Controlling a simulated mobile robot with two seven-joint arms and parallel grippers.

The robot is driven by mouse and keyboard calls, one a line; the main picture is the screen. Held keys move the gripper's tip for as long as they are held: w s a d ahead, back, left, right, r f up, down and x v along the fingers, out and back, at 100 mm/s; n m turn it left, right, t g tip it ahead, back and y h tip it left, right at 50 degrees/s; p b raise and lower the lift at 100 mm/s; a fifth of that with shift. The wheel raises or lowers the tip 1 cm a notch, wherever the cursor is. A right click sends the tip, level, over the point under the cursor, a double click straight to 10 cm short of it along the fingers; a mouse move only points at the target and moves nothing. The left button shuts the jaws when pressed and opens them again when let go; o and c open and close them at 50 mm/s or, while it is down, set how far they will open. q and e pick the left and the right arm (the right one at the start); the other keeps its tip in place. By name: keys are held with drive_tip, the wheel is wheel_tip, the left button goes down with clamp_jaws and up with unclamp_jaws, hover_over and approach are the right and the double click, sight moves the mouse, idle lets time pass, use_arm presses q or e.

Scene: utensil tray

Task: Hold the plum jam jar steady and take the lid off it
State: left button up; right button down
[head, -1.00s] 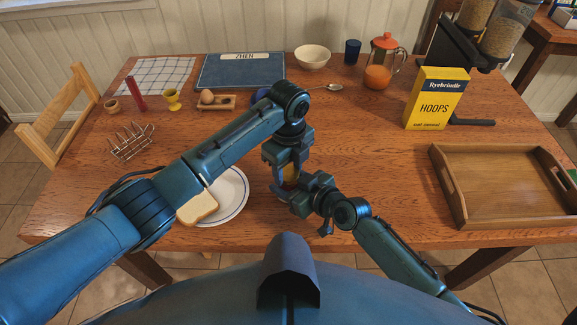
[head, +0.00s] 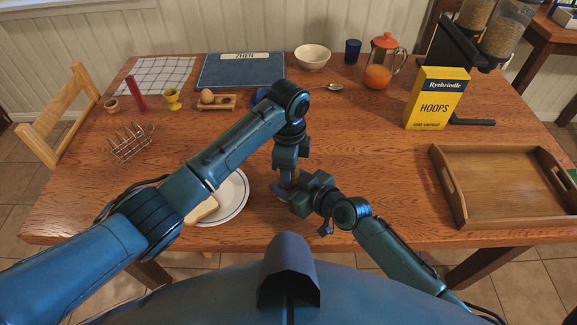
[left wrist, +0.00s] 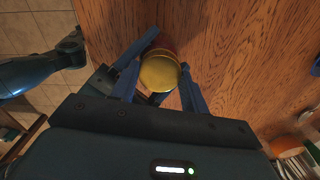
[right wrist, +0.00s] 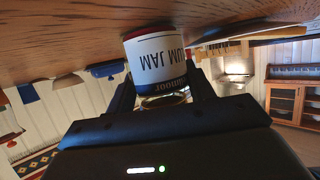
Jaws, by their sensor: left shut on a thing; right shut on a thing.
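The plum jam jar (right wrist: 158,58) stands on the table, its white and dark label upside down in the right wrist view and partly readable as "UM JAM". My right gripper (head: 284,191) is shut on the jar from the side. The gold lid (left wrist: 160,73) shows in the left wrist view between the fingers of my left gripper (left wrist: 160,82), which is shut on it from above. The lid is at the top of the jar; I cannot tell whether it is loose. In the head view my grippers hide most of the jar.
A white plate (head: 236,196) with bread (head: 202,211) lies left of the jar. A wooden tray (head: 447,190) and a yellow cereal box (head: 436,98) stand to the right. A toast rack (head: 131,142) is at the left.

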use_arm(q)
drive_tip(key=o, duration=1.1)
